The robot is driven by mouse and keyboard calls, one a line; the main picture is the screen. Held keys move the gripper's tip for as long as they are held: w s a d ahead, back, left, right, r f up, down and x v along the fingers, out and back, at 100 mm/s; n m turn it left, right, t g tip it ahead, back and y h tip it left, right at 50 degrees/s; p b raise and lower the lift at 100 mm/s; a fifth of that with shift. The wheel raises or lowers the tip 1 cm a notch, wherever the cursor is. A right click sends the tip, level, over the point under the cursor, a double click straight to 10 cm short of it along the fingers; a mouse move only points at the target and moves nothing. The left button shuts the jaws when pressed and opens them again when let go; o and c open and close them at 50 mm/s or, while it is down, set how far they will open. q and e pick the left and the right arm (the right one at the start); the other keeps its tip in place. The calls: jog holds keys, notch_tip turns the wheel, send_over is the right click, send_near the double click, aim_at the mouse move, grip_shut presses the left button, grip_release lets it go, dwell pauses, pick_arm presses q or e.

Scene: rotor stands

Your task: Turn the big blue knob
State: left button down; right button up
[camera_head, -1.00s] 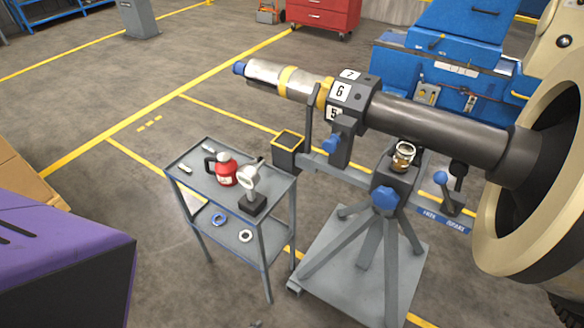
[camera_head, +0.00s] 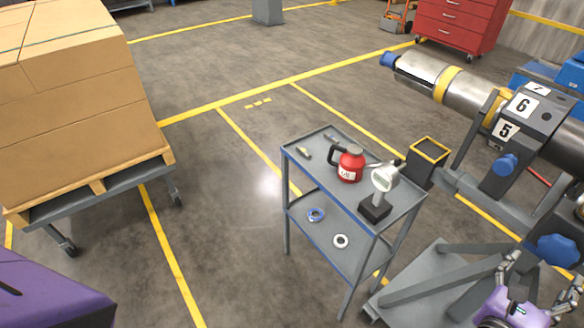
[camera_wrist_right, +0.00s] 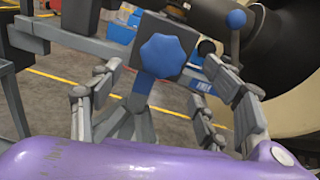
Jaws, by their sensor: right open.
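The big blue knob (camera_head: 558,250) is a lobed knob on the grey rotor stand, at the lower right of the head view. It also shows in the right wrist view (camera_wrist_right: 163,55), ahead of my fingers on the front of a grey block. My right gripper (camera_head: 541,280) is purple with grey jointed fingers, just below the knob in the head view. In the right wrist view (camera_wrist_right: 163,85) its fingers are spread apart and empty, with the knob seen between them. I see no contact with the knob. My left gripper is not in view.
A smaller blue knob (camera_head: 505,164) sits higher on the stand, below the numbered collar (camera_head: 520,105). Cardboard boxes (camera_head: 75,95) on a trolley are at the far left.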

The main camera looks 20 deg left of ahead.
aim_at(553, 255)
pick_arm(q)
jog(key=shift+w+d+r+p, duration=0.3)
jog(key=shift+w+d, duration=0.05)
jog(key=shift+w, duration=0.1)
pick_arm(e)
jog(key=shift+n, duration=0.3)
jog(key=x, duration=0.8)
jog(key=shift+d+f, duration=0.1)
jog(key=shift+f, duration=0.05)
jog(key=shift+c, duration=0.6)
jog(key=c, duration=1)
jog(key=shift+m, duration=0.4)
